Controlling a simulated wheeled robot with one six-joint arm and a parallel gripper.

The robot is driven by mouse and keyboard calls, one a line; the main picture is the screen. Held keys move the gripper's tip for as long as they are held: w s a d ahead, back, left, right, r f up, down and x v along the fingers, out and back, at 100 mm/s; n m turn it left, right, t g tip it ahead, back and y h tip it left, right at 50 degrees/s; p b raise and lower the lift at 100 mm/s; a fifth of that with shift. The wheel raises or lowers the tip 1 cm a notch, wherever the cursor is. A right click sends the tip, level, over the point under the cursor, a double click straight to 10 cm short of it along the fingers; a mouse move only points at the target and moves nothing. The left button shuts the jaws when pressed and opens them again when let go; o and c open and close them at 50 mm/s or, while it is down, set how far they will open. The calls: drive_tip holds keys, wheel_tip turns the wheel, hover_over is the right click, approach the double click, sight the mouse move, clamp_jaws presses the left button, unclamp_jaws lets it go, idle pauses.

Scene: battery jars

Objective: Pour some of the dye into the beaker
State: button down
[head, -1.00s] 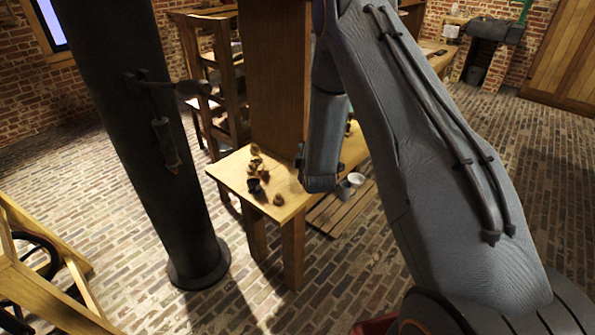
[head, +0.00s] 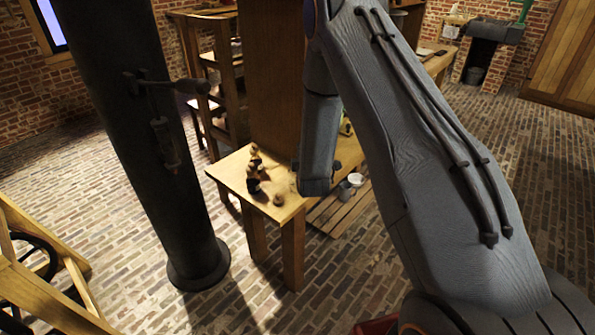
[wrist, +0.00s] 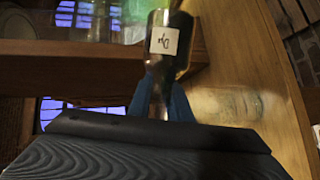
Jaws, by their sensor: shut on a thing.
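A dark glass bottle with a white label reading "Dye" (wrist: 180,52) shows at the top middle of the wrist view. Its narrow neck points down in the picture, between the blue fingers of my gripper (wrist: 159,104), which is shut on it. A clear, greenish, glass-like shape (wrist: 112,22) lies behind and left of the bottle; I cannot tell whether it is the beaker. In the head view my arm hides the gripper and the bottle, and I cannot pick out the beaker.
A wooden table (head: 232,174) carries several small brown things and a dark cup-like thing (head: 253,186). Pale pots (head: 355,179) stand on a low slatted pallet beside it. A dark column (head: 150,150) stands at the left. Brick floor is open in front.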

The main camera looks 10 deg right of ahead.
drive_tip(key=shift+d, duration=0.25)
drive_tip(key=shift+d, duration=0.1)
drive_tip(key=shift+d+r+n+h, duration=0.1)
drive_tip(key=shift+d+n+h, duration=0.2)
drive_tip(key=shift+n, duration=0.2)
drive_tip(key=shift+d, duration=0.15)
idle(0.3)
drive_tip(key=shift+w+d+n+b, duration=0.15)
drive_tip(key=shift+d+n+b, duration=0.1)
drive_tip(key=shift+n+b, duration=0.1)
drive_tip(key=shift+r+n+t+h+b, duration=0.15)
drive_tip(key=shift+n+t+h+b, duration=0.3)
drive_tip(key=shift+n, duration=0.2)
idle(0.8)
drive_tip(key=shift+w+d, duration=0.1)
drive_tip(key=shift+d, duration=0.1)
drive_tip(key=shift+r, duration=0.1)
